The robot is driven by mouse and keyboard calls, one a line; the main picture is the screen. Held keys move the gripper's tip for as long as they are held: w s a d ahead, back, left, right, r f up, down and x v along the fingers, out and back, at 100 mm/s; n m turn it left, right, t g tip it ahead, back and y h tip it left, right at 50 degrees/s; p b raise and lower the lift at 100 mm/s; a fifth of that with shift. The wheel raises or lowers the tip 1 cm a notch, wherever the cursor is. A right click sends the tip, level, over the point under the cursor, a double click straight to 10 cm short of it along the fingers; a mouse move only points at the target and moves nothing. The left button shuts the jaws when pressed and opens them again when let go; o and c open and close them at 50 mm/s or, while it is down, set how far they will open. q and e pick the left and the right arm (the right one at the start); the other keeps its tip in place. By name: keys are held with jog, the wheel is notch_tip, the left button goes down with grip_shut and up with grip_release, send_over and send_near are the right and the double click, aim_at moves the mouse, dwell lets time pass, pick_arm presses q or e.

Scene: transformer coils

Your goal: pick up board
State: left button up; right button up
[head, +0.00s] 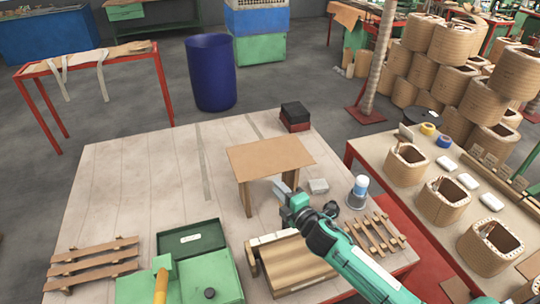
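A flat brown board (268,157) lies on upright wooden supports near the middle of the pale worktable (130,190), like a small bench top. My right arm reaches in from the lower right. Its gripper (281,189) is just in front of the board's near edge, close to the right-hand support. Whether its fingers touch the board, and whether they are open or shut, I cannot tell at this size. My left gripper is not in view.
A green toolbox (192,239) and slatted wooden pieces (95,263) lie at the front left. A grey-blue bottle (359,190) and a slatted rack (372,235) are right of my gripper. Dark boxes (295,115) stand behind. The table's left part is clear.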

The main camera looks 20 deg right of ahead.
jog(key=p+x, duration=0.1)
jog(key=x, duration=0.3)
jog(key=shift+w+a+r+p, duration=0.15)
jog(key=shift+a+r+p, duration=0.05)
jog(key=shift+p, duration=0.2)
grip_shut()
